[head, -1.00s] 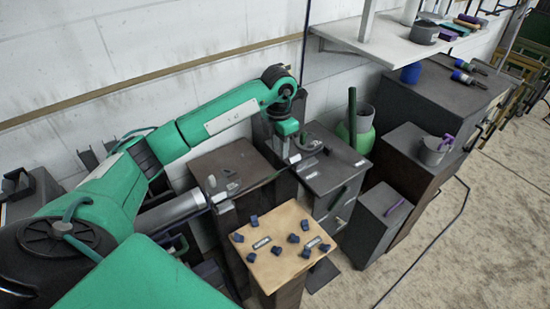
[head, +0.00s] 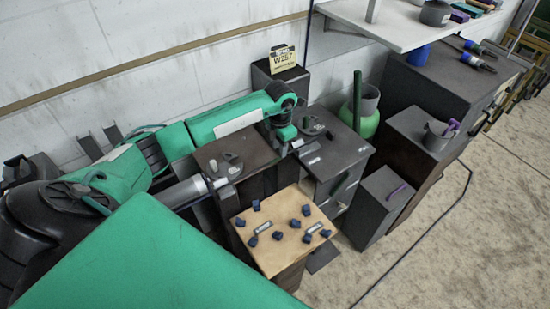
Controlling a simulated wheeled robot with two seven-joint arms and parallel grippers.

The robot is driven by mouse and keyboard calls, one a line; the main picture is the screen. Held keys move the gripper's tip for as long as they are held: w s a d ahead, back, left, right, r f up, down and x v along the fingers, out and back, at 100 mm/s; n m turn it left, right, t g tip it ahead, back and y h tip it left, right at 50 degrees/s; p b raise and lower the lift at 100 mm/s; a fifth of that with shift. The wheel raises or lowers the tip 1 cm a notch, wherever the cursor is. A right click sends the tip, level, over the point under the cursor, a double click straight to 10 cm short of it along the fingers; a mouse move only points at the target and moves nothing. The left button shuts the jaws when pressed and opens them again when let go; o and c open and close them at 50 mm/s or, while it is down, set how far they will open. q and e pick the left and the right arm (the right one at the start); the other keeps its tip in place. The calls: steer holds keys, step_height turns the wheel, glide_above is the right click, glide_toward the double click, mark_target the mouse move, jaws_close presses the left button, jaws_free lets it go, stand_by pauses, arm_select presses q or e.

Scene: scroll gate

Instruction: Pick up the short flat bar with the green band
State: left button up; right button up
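I cannot make out a short flat bar with a green band for certain. A longer dark green bar (head: 357,100) stands upright in a green pot (head: 362,122). My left arm reaches in from the left, and my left gripper (head: 296,147) is low at the left edge of the cabinet top. Its fingers are small and partly hidden, so I cannot tell whether they are open or hold anything. My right gripper is not in view.
A wooden-topped stand (head: 290,213) carries several dark blue pieces and two labels. A brown-topped stand (head: 236,152) is beneath the forearm. A yellow sign (head: 283,59) stands behind the wrist. A white shelf (head: 400,30) is above right. Open floor (head: 450,230) lies at the right.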

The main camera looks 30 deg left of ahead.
mark_target(279, 158)
arm_select(q)
step_height(279, 158, down, 3)
steer(key=shift+s+a+f+p, duration=0.1)
steer(key=shift+p, duration=0.45)
steer(key=shift+f, duration=0.2)
steer(key=c, duration=0.6)
jaws_close()
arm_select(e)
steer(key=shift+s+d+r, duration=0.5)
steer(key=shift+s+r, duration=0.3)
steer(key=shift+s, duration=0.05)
arm_select(q)
steer(key=shift+r, duration=0.1)
